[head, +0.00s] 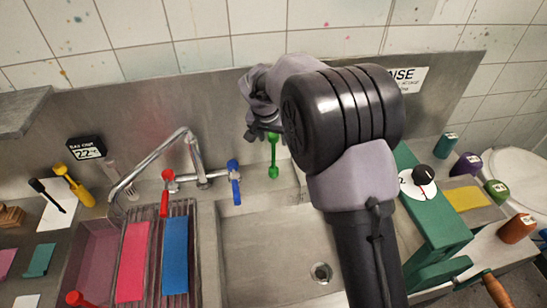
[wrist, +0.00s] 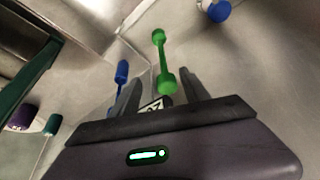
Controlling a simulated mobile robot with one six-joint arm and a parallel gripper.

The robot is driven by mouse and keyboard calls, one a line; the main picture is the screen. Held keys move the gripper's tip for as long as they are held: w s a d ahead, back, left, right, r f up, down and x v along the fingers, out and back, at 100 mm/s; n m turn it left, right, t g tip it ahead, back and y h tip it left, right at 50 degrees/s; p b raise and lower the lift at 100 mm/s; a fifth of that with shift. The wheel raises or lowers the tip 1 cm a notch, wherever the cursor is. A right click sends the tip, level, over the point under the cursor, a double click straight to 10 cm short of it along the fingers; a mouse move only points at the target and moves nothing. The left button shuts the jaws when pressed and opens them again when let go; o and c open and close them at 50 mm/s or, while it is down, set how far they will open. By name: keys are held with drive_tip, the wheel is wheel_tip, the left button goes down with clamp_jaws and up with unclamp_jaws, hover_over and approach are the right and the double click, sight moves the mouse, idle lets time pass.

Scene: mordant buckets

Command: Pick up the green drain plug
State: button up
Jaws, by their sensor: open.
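The green drain plug (head: 273,157) is a thin green piece with a thick knob at each end, at the back edge of the sink below my gripper (head: 264,131). In the wrist view the plug (wrist: 162,60) lies in line with the gap between the two grey fingers of my gripper (wrist: 158,78). Its nearer knob appears between the fingers, and its far end reaches beyond them. The fingers are apart, and I cannot tell whether either touches the plug. My arm hides part of the sink and back wall.
A tap with a red handle (head: 165,192) and a blue handle (head: 234,182) stands left of the plug. The sink basin (head: 265,245) is empty around its drain (head: 320,272). A rack with a pink cloth (head: 133,262) and blue cloth (head: 175,255) is left. A green stand (head: 432,215) is right.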

sight(273, 144)
drive_tip(key=x, duration=0.5)
drive_tip(key=b+x, duration=0.1)
drive_tip(key=x, duration=0.2)
drive_tip(key=shift+w+a+f, duration=0.2)
drive_tip(key=shift+w+a, duration=0.1)
drive_tip(key=shift+w, duration=0.05)
drive_tip(key=shift+s+r, duration=0.1)
drive_tip(key=shift+c, duration=0.6)
clamp_jaws()
